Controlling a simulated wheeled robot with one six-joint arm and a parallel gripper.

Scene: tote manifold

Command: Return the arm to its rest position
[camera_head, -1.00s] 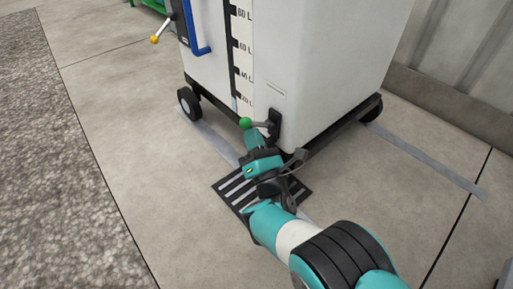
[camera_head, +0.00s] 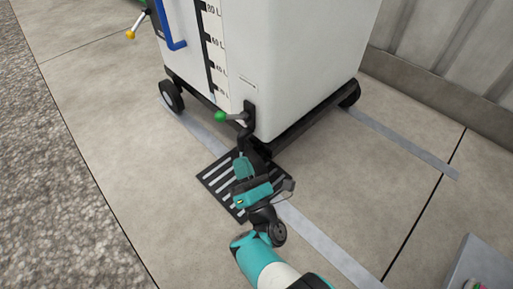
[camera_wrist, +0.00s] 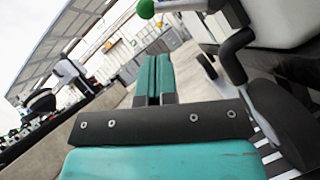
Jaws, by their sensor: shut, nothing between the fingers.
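My gripper (camera_head: 243,164) is teal and black, low in front of the white tote's lower corner, over the drain grate in the head view. Its two teal fingers (camera_wrist: 153,78) lie together in the wrist view, with nothing held between them. The white tote (camera_head: 285,75) stands on black wheels and carries a volume scale. Its valve lever with a green knob (camera_head: 221,116) sticks out to the left at the lower corner, just above my fingertips and apart from them. The green knob also shows at the top of the wrist view (camera_wrist: 146,9).
The black slotted grate (camera_head: 214,178) lies on the floor under my gripper. A blue handle (camera_head: 175,42) and a yellow-knobbed lever (camera_head: 131,35) are on the tote's left. A grey box (camera_head: 478,268) shows at lower right. Concrete floor to the left is clear.

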